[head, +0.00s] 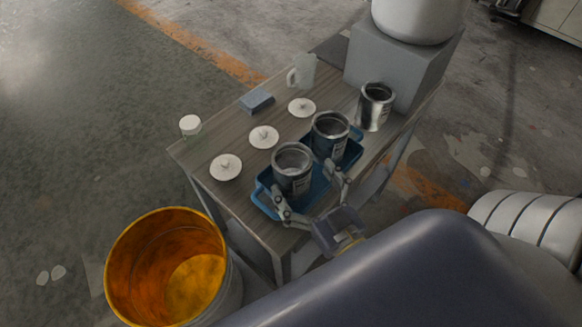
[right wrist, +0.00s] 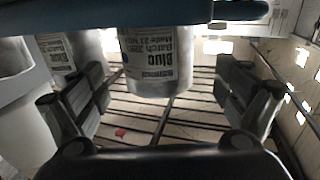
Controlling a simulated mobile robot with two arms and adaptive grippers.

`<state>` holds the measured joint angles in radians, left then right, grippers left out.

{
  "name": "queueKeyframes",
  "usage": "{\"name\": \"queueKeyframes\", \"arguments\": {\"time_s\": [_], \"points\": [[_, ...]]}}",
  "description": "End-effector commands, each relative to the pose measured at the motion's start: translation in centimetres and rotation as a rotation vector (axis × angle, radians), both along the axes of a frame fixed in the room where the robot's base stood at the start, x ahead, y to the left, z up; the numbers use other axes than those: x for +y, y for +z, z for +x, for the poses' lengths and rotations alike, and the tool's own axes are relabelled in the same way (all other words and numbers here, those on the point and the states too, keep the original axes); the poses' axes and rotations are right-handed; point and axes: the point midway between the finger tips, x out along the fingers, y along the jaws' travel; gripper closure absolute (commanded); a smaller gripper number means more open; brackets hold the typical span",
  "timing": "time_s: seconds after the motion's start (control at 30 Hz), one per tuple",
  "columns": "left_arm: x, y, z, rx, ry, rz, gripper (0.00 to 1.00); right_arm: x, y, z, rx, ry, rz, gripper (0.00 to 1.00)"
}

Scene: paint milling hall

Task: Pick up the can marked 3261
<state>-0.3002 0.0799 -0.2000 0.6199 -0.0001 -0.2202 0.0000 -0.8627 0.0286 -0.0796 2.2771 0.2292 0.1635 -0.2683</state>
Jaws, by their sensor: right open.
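Two open metal cans stand in a blue tray (head: 261,201) on the table: a front can (head: 292,182) and a can behind it (head: 329,136). A third open can (head: 374,108) stands off the tray. My right gripper (head: 305,183) is open at the front can, one finger on each side. In the right wrist view, the open fingers (right wrist: 160,95) flank a can (right wrist: 155,75) whose label reads "Blue" with a batch line; I cannot read its full number. Another can labelled "Blue" (right wrist: 62,50) shows to its left. My left gripper is not in view.
Three white lids (head: 226,167) lie along the table's left side. A blue-grey block (head: 256,101), a clear jug (head: 303,71) and a white-capped jar (head: 190,126) stand near. A grey block (head: 385,64) bears a white vessel (head: 420,18). A yellow-lined bucket (head: 150,235) stands on the floor.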

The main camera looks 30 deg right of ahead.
Motion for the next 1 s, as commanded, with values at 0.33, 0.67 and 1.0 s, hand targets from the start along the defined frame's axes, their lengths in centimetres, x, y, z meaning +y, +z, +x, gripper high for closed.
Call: {"name": "queueKeyframes", "arguments": {"time_s": [0.33,0.67,1.0], "points": [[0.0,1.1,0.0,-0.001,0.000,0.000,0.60,-0.1,0.1,3.0,-0.001,-0.001,0.000,0.07],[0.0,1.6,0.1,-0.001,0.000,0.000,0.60,0.0,-0.1,5.8,0.000,0.001,0.000,0.07],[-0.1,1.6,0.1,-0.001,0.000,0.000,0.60,0.0,-0.2,5.8,0.001,0.001,0.000,0.41]]}}
